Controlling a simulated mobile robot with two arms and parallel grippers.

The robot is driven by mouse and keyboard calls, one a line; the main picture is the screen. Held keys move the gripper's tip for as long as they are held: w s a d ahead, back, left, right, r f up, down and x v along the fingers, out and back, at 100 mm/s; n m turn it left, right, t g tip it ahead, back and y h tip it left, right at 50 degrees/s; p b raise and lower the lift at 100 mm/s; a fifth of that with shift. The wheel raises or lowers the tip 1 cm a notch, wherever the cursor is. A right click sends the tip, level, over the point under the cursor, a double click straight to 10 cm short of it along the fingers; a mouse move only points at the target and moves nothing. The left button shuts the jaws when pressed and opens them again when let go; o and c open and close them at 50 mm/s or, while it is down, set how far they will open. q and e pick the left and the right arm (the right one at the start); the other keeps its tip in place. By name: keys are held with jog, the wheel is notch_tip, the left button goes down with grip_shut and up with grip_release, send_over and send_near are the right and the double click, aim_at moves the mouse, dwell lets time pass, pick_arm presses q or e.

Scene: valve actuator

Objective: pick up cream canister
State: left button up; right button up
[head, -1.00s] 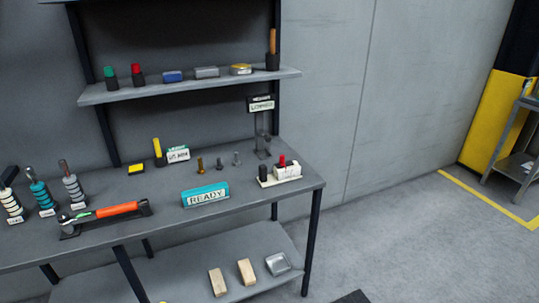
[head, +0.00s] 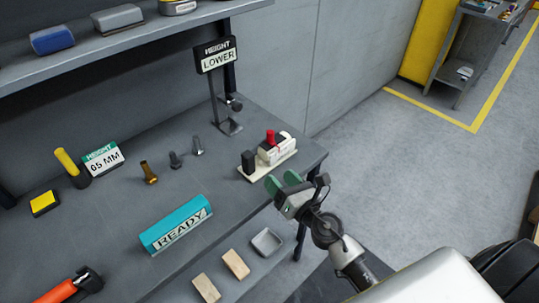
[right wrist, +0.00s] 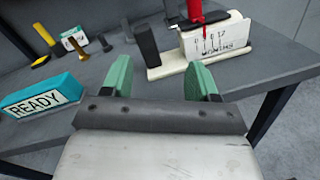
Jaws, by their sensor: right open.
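A cream, box-like body (head: 275,151) with a red part on top stands on a cream base plate (head: 258,173) near the right end of the workbench; it is the only cream container-like thing I see. A black post (head: 248,162) stands on the same plate. In the right wrist view the cream body (right wrist: 218,40) shows dark printing and lies beyond my right fingertip. My right gripper (head: 282,182) has green fingers, spread and empty, at the bench's right front edge, apart from the cream body. It also shows in the right wrist view (right wrist: 160,70). My left gripper is not in view.
A teal READY block (head: 176,226) sits at the bench front. A lower shelf holds wooden blocks (head: 236,264) and a metal tray (head: 267,242). Floor is free to the right.

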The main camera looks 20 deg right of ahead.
aim_at(252, 162)
jog(key=w+a+n, duration=0.1)
jog(key=w+n, duration=0.1)
jog(key=w, duration=0.1)
jog(key=w+a+n+y, duration=0.1)
jog(key=w+a+n, duration=0.1)
jog(key=w, duration=0.2)
jog(key=w+a+n+g+y, duration=0.1)
jog(key=w+a+n, duration=0.1)
jog(key=w, duration=0.1)
jog(key=shift+w, duration=0.35)
jog(key=shift+p, duration=0.3)
jog(key=shift+s, duration=0.1)
grip_shut()
